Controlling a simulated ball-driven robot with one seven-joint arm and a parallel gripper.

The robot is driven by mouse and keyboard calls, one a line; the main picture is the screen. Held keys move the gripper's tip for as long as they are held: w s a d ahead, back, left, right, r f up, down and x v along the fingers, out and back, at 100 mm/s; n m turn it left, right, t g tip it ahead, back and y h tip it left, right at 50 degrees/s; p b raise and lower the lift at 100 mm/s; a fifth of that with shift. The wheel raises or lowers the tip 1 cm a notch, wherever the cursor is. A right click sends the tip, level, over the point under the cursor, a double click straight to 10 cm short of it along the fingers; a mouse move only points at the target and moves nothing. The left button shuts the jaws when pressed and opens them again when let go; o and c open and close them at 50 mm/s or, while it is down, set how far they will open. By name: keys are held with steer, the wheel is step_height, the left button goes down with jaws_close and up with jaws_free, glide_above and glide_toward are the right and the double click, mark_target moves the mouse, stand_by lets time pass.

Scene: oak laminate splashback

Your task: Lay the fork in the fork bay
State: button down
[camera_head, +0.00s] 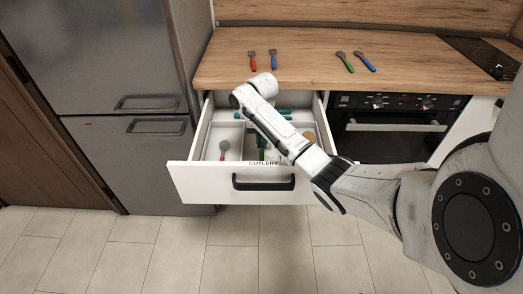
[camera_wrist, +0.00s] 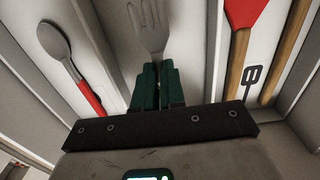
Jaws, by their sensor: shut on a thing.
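My gripper (camera_wrist: 157,72) is shut on a grey metal fork (camera_wrist: 150,28), seen in the wrist view. The fork's tines point away from me, and its handle is hidden by the green fingers and the gripper body. The fork is over or in the middle bay (camera_wrist: 191,35) of the open cutlery drawer; I cannot tell if it touches the floor of the bay. In the head view the gripper (camera_head: 262,146) reaches down inside the drawer (camera_head: 205,185), partly hidden by my arm. The fork is not clear there.
A red-handled spoon (camera_wrist: 72,68) lies in the bay to the left. A red-headed utensil (camera_wrist: 240,40) with a wooden handle lies to the right. Bay dividers stand close on both sides. Two forks (camera_head: 252,62) (camera_head: 273,60) and two spoons (camera_head: 345,62) (camera_head: 365,62) lie on the counter.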

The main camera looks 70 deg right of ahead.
mark_target(262, 145)
steer(key=shift+f, duration=1.95)
steer(key=shift+f, duration=0.1)
steer(key=shift+f, duration=0.15)
steer(key=c, duration=1.2)
jaws_free()
step_height(262, 145, up, 12)
steer(key=shift+a+r+p, duration=0.1)
steer(key=shift+r+p, duration=0.15)
steer(key=shift+p, duration=0.2)
